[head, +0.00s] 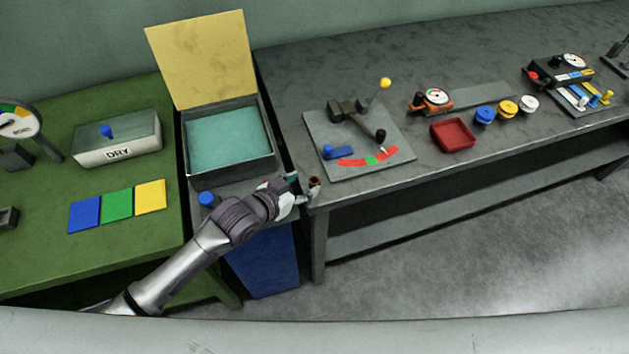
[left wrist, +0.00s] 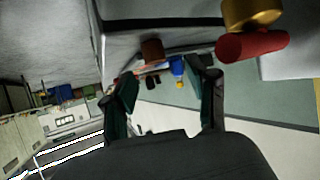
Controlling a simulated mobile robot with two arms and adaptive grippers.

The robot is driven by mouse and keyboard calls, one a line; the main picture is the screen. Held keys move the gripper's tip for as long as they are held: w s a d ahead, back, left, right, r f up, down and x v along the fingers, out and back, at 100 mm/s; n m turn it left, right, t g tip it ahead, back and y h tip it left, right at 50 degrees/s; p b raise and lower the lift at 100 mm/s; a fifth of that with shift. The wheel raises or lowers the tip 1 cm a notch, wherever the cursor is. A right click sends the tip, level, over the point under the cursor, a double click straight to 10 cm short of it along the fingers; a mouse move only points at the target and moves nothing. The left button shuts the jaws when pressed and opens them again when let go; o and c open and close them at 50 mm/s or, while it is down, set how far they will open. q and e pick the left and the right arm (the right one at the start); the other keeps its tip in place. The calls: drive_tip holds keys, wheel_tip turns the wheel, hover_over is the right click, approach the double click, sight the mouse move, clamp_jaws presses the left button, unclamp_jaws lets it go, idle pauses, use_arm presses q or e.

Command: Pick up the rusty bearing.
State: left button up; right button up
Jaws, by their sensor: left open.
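The rusty bearing (head: 314,183) is a small brown-red ring-like piece at the near left corner of the grey bench. It also shows in the left wrist view (left wrist: 152,50) as a brown cylinder just beyond the fingertips. My left gripper (head: 298,188) is just left of the bearing in the head view. In the left wrist view its two dark fingers (left wrist: 166,88) are spread apart with nothing held between them. I cannot tell whether either finger touches the bearing. My right gripper is not in view.
The grey bench (head: 290,72) carries a lever plate (head: 400,165), a red tray (head: 453,134) and several spools. An open box with teal lining (head: 230,140) and a yellow lid stands left of it. The green table (head: 40,240) holds a DRY box (head: 117,138).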

sight(314, 181)
use_arm(q)
drive_tip(key=p+x, duration=0.1)
drive_tip(key=x, duration=0.4)
drive_tip(key=shift+d+f, duration=0.15)
drive_tip(key=shift+d, duration=0.15)
drive_tip(key=shift+s+a, duration=0.1)
clamp_jaws()
